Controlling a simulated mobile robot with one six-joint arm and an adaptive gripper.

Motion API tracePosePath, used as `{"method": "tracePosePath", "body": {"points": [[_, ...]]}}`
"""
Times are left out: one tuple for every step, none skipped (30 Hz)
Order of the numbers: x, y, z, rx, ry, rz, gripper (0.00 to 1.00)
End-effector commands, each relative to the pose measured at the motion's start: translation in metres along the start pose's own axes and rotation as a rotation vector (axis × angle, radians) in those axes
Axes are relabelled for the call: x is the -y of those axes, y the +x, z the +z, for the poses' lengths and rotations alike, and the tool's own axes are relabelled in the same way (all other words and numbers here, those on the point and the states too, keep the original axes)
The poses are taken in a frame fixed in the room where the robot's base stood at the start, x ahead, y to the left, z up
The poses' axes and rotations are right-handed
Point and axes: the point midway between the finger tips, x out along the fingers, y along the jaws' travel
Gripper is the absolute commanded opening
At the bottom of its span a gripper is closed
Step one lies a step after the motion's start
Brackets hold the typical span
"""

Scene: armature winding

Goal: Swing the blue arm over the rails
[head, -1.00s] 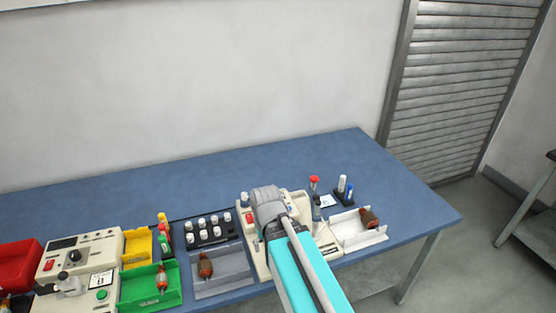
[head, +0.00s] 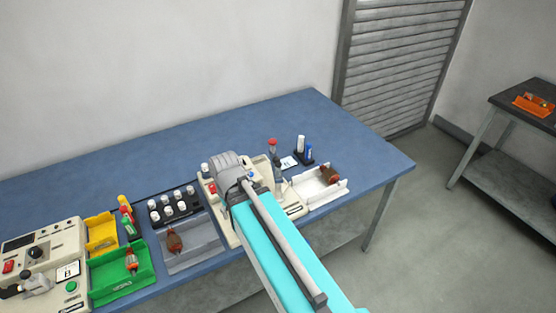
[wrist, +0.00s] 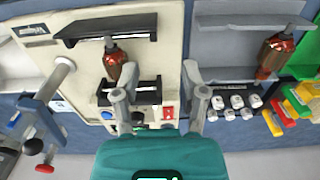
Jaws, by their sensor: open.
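A cream machine (head: 262,175) stands near the right end of the bench. In the wrist view, its two dark rails (wrist: 108,28) carry a brown-red armature (wrist: 114,58). The slate-blue arm (wrist: 38,108) sits to the left of the rails, apart from them, with a pale grey roller (wrist: 62,72) beside it. A red knob (wrist: 45,168) shows below it; the knob's red top also shows in the head view (head: 272,142).
A white tray (head: 312,192) with an armature lies to the right, and a grey tray (head: 190,250) with another to the left. White caps stand in a black rack (head: 158,205). Green (head: 105,280) and yellow (head: 101,228) bins lie further left. The bench's back is clear.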

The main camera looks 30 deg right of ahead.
Motion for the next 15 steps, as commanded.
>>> {"method": "tracePosePath", "body": {"points": [[-0.001, -0.001, -0.002, 0.000, 0.010, -0.002, 0.36], [-0.003, -0.002, -0.003, 0.001, 0.017, -0.003, 0.31], [-0.004, -0.003, -0.005, 0.001, 0.030, -0.006, 0.23], [-0.006, -0.004, -0.007, 0.001, 0.043, -0.009, 0.18], [-0.007, -0.006, -0.009, 0.002, 0.058, -0.012, 0.12], [-0.010, -0.008, -0.012, 0.003, 0.081, -0.016, 0.05], [-0.013, -0.009, -0.014, 0.003, 0.102, -0.020, 0.00], [-0.016, -0.011, -0.017, 0.004, 0.124, -0.024, 0.00], [-0.020, -0.014, -0.021, 0.005, 0.157, -0.030, 0.00], [-0.024, -0.016, -0.025, 0.006, 0.183, -0.035, 0.00], [-0.028, -0.018, -0.028, 0.007, 0.213, -0.040, 0.00], [-0.034, -0.021, -0.033, 0.009, 0.254, -0.049, 0.00], [-0.038, -0.023, -0.037, 0.010, 0.286, -0.055, 0.00], [-0.043, -0.026, -0.041, 0.012, 0.320, -0.061, 0.00], [-0.050, -0.029, -0.046, 0.014, 0.366, -0.069, 0.00]]}}
